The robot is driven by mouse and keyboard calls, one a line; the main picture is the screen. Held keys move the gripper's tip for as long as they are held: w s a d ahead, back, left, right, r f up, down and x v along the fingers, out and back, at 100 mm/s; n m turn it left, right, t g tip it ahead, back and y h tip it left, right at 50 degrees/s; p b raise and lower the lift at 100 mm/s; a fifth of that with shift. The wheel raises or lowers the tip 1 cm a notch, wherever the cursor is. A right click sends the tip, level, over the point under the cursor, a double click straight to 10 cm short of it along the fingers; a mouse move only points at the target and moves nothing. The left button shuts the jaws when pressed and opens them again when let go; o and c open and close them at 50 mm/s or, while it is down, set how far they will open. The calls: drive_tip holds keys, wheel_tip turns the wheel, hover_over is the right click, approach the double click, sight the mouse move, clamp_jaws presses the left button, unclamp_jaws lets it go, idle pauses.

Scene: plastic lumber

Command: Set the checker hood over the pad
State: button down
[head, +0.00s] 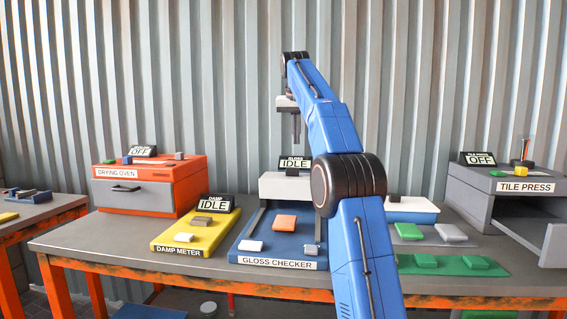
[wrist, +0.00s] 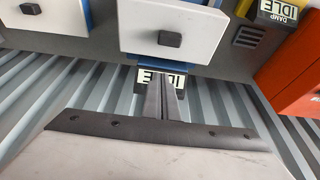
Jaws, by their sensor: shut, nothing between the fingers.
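The white checker hood (head: 284,187) sits at the back of the blue gloss checker (head: 278,262), in front of its IDLE sign. In the wrist view the hood (wrist: 190,22) shows its top with a dark knob (wrist: 170,39). An orange block (head: 285,222) lies on the checker bed, forward of the hood; I cannot make out a separate pad. My gripper (head: 296,140) is shut and empty, pointing down above the back of the checker, apart from the hood. Its fingers (wrist: 172,118) show in front of the IDLE sign in the wrist view.
The yellow damp meter (head: 180,243) and orange drying oven (head: 150,188) stand left. A white-and-blue unit (head: 412,210) and the grey tile press (head: 510,205) stand right. A white block (head: 252,246) and a grey block (head: 310,249) lie near the checker's front. The corrugated wall is close behind.

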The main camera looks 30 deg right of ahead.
drive_tip(key=shift+w+a+f, duration=0.1)
drive_tip(key=shift+w, duration=0.75)
drive_tip(key=shift+f, duration=0.1)
drive_tip(key=x, duration=1)
drive_tip(key=shift+f, duration=0.1)
drive_tip(key=shift+s+a+r, duration=0.15)
drive_tip(key=shift+s+a, duration=0.15)
drive_tip(key=shift+s, duration=0.2)
drive_tip(key=shift+s+a+r, duration=0.15)
drive_tip(key=shift+s+a, duration=0.1)
drive_tip(key=shift+s, duration=0.2)
drive_tip(key=shift+s+a+f, duration=0.1)
drive_tip(key=shift+s+a, duration=0.05)
drive_tip(key=shift+s, duration=0.05)
drive_tip(key=shift+s+a, duration=0.3)
drive_tip(key=shift+s, duration=0.2)
